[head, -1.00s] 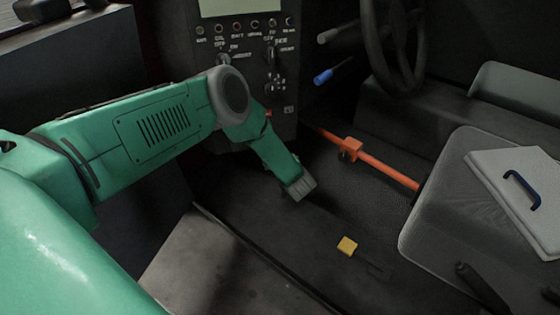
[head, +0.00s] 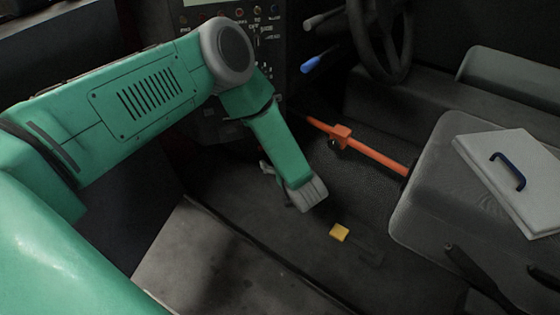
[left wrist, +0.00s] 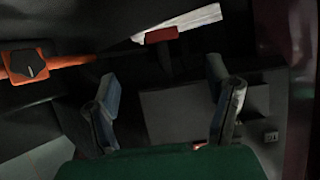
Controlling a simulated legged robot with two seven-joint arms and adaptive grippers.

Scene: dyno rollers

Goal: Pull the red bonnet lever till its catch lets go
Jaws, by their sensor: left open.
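The red lever (left wrist: 161,35) shows in the left wrist view as a short red bar on a dark stem, near the top middle. It lies beyond my fingertips and between them sideways in the picture, apart from both. I cannot make it out in the head view, where my left arm covers part of the panel. My left gripper (head: 303,193) hangs low over the dark floor in front of the console. In the wrist view the left gripper (left wrist: 164,82) has its two fingers wide apart with nothing between them. My right gripper is not in view.
An orange bar (head: 375,157) with a clamp crosses the footwell right of my gripper. A yellow tab (head: 339,232) is on the floor. A grey seat (head: 425,190) bears a white board (head: 515,170) with a blue handle. The steering wheel (head: 385,40) and blue-tipped stalk (head: 311,65) are above.

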